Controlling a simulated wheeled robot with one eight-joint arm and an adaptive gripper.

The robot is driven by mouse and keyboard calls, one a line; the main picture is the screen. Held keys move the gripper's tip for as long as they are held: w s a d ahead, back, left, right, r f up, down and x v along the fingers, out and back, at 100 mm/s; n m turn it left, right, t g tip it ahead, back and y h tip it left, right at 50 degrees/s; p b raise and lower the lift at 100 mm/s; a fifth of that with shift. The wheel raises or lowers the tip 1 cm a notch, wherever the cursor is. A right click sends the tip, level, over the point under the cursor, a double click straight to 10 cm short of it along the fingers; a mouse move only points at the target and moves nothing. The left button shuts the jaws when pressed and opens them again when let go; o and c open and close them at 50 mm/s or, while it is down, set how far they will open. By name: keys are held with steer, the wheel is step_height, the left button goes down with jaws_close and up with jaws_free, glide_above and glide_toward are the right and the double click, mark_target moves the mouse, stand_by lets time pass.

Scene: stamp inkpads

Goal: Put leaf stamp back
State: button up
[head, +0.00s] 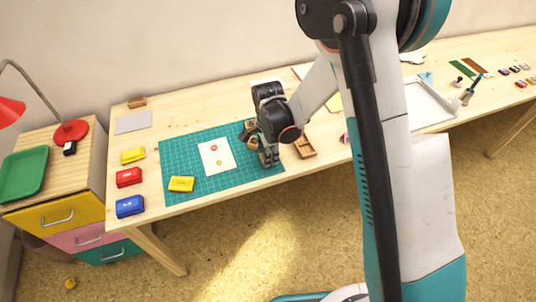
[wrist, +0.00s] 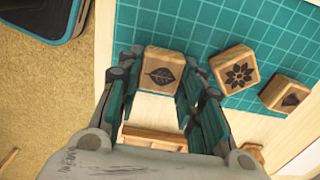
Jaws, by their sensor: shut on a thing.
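The leaf stamp (wrist: 163,72), a wooden block with a dark leaf picture facing the camera, is between the two fingers of my gripper (wrist: 158,82) in the wrist view. My gripper is shut on it. In the head view my gripper (head: 268,157) points down over the right edge of the green cutting mat (head: 200,138); the leaf stamp cannot be made out there. A wooden tray (head: 305,148) stands just right of my gripper. Part of a wooden piece (wrist: 152,138) shows between the fingers in the wrist view.
A flower stamp (wrist: 236,70) and another stamp (wrist: 286,93) stand right of my fingers in the wrist view. A printed card (head: 209,160) and an open-looking yellow inkpad (head: 181,184) lie on the mat. Red (head: 129,177) and blue (head: 130,206) inkpads stand left.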

steer(key=shift+f, duration=0.2)
steer(key=o, duration=0.9)
steer(key=shift+r, duration=0.1)
step_height(320, 180, up, 12)
steer(key=p, duration=0.4)
steer(key=s+d+r+n+t, duration=0.2)
steer(key=s+d+r+n, duration=0.15)
steer(key=r, duration=0.45)
steer(key=s+d+r+n+t, duration=0.1)
steer(key=s+d+r+n, duration=0.3)
steer(key=r, duration=0.3)
steer(key=s+d+r+n+t, duration=0.4)
steer(key=s+d+n, duration=0.3)
steer(key=s, duration=0.6)
steer(key=shift+s+d+r, duration=0.15)
steer(key=shift+d+r, duration=0.55)
steer(key=shift+d, duration=0.1)
